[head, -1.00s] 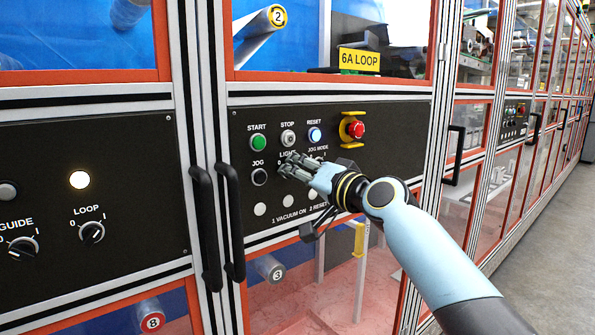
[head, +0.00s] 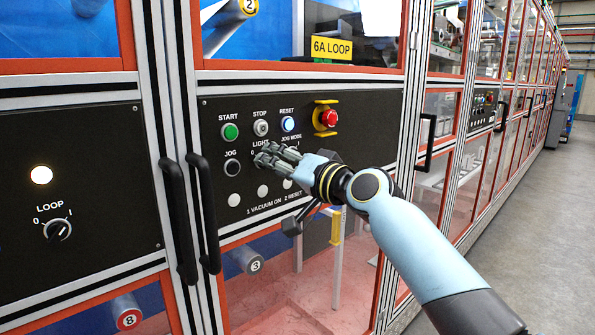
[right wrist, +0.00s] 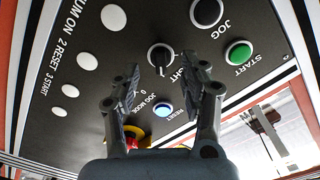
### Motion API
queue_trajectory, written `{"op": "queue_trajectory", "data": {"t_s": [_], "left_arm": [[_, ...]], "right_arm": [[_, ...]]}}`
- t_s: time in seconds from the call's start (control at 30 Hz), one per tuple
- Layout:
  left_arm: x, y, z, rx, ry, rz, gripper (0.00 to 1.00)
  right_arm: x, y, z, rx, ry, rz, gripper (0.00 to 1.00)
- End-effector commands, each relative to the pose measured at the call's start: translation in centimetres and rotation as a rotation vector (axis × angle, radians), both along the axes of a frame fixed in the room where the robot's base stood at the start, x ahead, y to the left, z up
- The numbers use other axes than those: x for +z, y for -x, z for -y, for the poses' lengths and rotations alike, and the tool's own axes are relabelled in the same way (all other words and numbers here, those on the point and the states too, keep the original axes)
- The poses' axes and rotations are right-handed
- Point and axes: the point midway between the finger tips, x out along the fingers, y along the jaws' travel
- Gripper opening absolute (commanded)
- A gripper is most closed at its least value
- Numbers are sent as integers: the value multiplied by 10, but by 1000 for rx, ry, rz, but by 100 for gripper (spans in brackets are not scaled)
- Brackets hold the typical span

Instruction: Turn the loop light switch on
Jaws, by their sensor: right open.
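The black panel (head: 290,199) under the yellow 6A LOOP sign (head: 332,47) carries a LIGHT label (head: 260,144). The switch under that label is hidden by my right gripper (head: 266,157) in the head view. In the right wrist view a black rotary knob (right wrist: 160,57) sits beside the partly covered LIGHT label. Its grip ridge runs roughly up and down in that picture. My right gripper (right wrist: 165,68) is open, with one finger on each side of the knob. I cannot tell whether either finger touches it. My left gripper is not in view.
Around the switch are a green START button (head: 230,131), a black JOG button (head: 232,168), a blue-lit RESET button (head: 288,124) and a red emergency stop (head: 328,118). A separate LOOP knob (head: 57,230) sits on the left panel under a lit lamp (head: 41,175). Black door handles (head: 204,213) stick out between the panels.

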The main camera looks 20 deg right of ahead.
Motion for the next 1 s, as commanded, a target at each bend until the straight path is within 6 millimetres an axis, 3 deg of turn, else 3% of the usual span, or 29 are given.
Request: {"op": "queue_trajectory", "data": {"t_s": [0.2,0.43,0.6,1.0], "left_arm": [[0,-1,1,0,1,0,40],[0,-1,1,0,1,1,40],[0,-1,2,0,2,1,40],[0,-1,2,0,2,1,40]], "right_arm": [[-2,48,18,0,5,-3,44],[-1,84,31,0,3,-2,44],[0,93,33,1,0,-1,44],[0,93,34,0,0,0,44]]}}
